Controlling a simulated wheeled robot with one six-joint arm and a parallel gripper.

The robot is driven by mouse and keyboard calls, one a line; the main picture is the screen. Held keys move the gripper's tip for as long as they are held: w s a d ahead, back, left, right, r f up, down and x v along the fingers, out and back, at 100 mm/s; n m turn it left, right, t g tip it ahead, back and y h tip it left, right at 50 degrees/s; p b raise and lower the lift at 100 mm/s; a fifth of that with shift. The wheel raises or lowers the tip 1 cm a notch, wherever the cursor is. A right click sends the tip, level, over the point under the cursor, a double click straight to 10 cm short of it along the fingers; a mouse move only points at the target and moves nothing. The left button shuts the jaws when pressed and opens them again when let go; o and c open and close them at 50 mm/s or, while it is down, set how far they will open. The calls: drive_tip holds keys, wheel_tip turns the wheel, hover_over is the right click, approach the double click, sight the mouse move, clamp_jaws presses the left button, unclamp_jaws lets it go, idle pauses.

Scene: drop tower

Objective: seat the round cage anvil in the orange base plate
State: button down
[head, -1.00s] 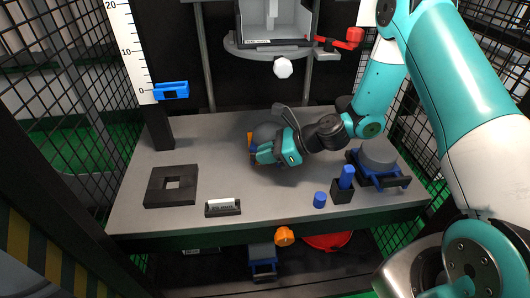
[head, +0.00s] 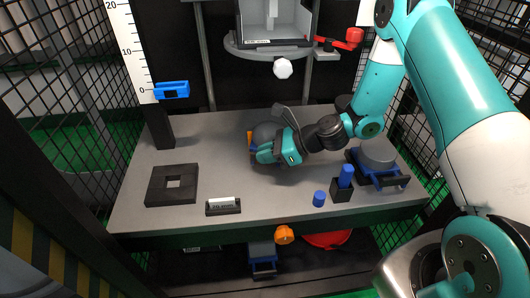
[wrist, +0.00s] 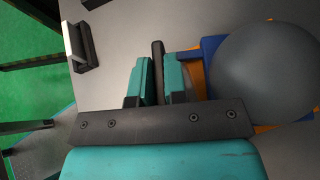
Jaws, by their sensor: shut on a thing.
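The anvil (head: 263,131) has a grey round top, with a blue part under it that shows in the wrist view (wrist: 211,47). It sits over the orange base plate (head: 250,137), whose orange edge shows around the blue part in the wrist view (wrist: 186,62). My gripper (head: 263,153) is at the near side of the anvil and hides part of it. In the wrist view my gripper (wrist: 160,78) has its teal fingers on either side of a dark bar, the anvil's handle (wrist: 157,58). Whether the anvil is fully down in the plate is hidden.
A similar grey round piece on a blue base (head: 378,158) stands at the right. A blue peg in a black block (head: 343,187) and a blue cylinder (head: 319,199) are near the front. A black square plate (head: 172,185) and a small labelled block (head: 223,206) lie left.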

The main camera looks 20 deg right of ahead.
drive_tip(key=shift+r, duration=0.1)
drive_tip(key=c, duration=1.1)
unclamp_jaws()
drive_tip(key=p+v, duration=0.4)
drive_tip(key=v, duration=1.3)
drive_tip(key=shift+d, duration=0.2)
drive_tip(key=shift+s, duration=0.15)
